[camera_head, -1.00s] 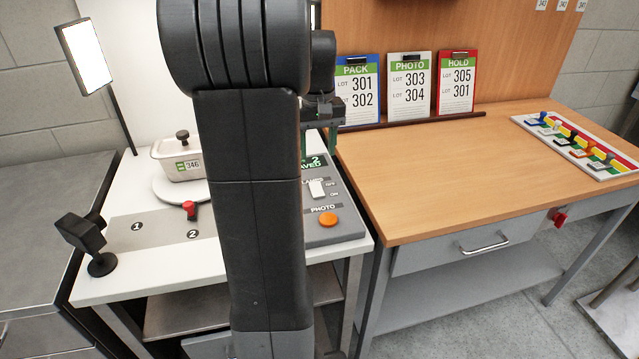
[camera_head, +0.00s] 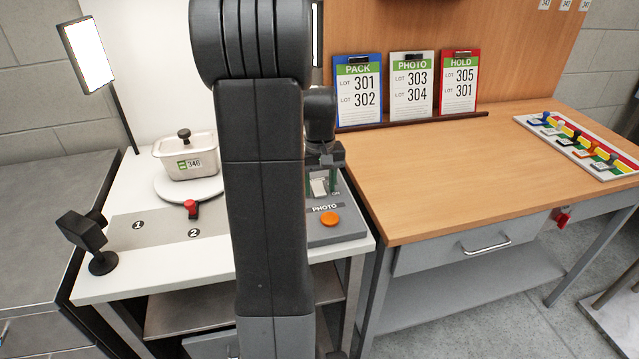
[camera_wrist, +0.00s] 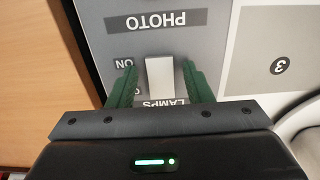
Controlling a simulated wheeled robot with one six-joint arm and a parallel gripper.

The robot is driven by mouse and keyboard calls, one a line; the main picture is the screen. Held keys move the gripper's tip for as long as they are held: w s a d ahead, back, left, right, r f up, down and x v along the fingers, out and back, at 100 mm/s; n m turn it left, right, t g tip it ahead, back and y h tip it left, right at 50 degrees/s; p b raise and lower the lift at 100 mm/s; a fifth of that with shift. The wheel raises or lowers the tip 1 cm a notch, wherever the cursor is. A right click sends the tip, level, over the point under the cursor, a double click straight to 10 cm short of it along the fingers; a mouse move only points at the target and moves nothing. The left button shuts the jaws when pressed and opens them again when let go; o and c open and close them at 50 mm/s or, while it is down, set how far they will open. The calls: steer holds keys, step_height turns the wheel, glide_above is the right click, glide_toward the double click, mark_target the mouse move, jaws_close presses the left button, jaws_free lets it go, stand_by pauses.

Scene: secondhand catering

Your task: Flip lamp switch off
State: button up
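The white lamp switch (camera_head: 319,186) is on the grey control panel (camera_head: 340,231) at the right end of the white table. In the wrist view, the white lever (camera_wrist: 160,78) stands between my two green fingers, beside the ON label, with the LAMPS label partly covered. My gripper (camera_head: 322,180) is over the panel, pointing down. In the wrist view my gripper (camera_wrist: 158,80) is open, one finger on each side of the lever, with narrow gaps showing. The OFF label is hidden. A lamp (camera_head: 88,52) at the left glows white.
An orange button (camera_head: 330,219) is close in front of the switch. A lidded white dish (camera_head: 187,157) stands on a round turntable, with a red knob (camera_head: 191,209) before it. A small black camera (camera_head: 84,232) stands at the left. The wooden desk (camera_head: 430,180) is mostly clear.

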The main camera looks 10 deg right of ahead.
steer(key=c, duration=0.8)
steer(key=g+p, duration=0.1)
steer(key=p, duration=0.2)
steer(key=shift+w+r, duration=0.15)
steer(key=shift+r, duration=0.25)
steer(key=shift+w+g+p, duration=0.2)
steer(key=shift+g+p, duration=0.5)
steer(key=shift+p, duration=0.3)
steer(key=shift+f+p, duration=0.2)
steer(key=shift+p, duration=0.1)
steer(key=shift+g, duration=0.3)
steer(key=o, duration=1)
